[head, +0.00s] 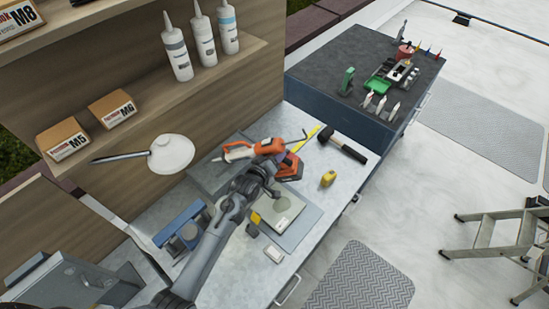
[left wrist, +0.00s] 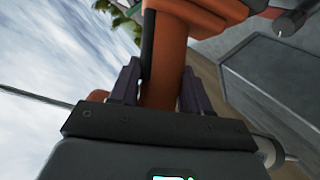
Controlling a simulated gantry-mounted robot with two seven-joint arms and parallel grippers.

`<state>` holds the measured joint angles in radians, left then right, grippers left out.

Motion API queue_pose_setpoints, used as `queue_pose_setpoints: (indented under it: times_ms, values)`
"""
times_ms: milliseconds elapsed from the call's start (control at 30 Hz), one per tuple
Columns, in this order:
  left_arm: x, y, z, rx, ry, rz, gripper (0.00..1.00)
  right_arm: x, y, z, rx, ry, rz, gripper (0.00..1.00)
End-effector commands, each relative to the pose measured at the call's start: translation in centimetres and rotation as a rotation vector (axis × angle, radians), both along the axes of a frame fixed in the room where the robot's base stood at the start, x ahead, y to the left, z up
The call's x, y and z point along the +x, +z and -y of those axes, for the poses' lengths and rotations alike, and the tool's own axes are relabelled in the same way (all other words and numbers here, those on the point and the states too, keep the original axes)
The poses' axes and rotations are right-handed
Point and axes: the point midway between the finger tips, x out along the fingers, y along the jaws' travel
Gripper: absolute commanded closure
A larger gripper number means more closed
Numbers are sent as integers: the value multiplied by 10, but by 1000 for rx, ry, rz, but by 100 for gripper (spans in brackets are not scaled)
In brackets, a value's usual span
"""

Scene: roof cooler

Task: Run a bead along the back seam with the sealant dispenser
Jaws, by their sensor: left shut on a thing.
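The sealant dispenser (head: 268,146) is an orange tool with a pale tube, a thin nozzle and an orange-and-black base. It is over the grey workbench (head: 232,277) in the head view. My left gripper (head: 272,172) is shut on it. In the left wrist view the orange handle (left wrist: 165,60) stands between the two dark fingers. Whether the dispenser is clear of the bench cannot be told. No bead of sealant shows. The back seam cannot be picked out; the bench's back edge meets a wooden panel (head: 110,165). My right gripper is not in view.
A hammer (head: 342,146), a yellow tape measure (head: 328,179) and a blue vise (head: 182,230) are on the bench. A white lamp (head: 172,154) hangs over its back. Shelves hold boxes and white cartridges (head: 178,52). A dark cabinet (head: 335,83) stands behind right.

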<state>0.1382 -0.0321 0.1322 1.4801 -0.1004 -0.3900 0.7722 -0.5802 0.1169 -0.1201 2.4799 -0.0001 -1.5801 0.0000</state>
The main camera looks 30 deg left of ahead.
Motion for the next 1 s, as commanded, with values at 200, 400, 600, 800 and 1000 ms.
queue_pose_setpoints:
  times_ms: [200, 400, 600, 800, 1000]
  values:
    - [4, 5, 0, 0, 0, 11, 100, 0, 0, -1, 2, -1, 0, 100]
    - [9, 5, 1, 0, 0, 11, 100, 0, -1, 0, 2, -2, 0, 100]
    - [12, 6, 2, 0, 0, 12, 100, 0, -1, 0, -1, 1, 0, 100]
    - [12, 5, 2, 0, 0, 11, 100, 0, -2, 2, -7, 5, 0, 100]
    - [12, 5, 2, 0, 0, 11, 100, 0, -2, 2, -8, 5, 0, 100]
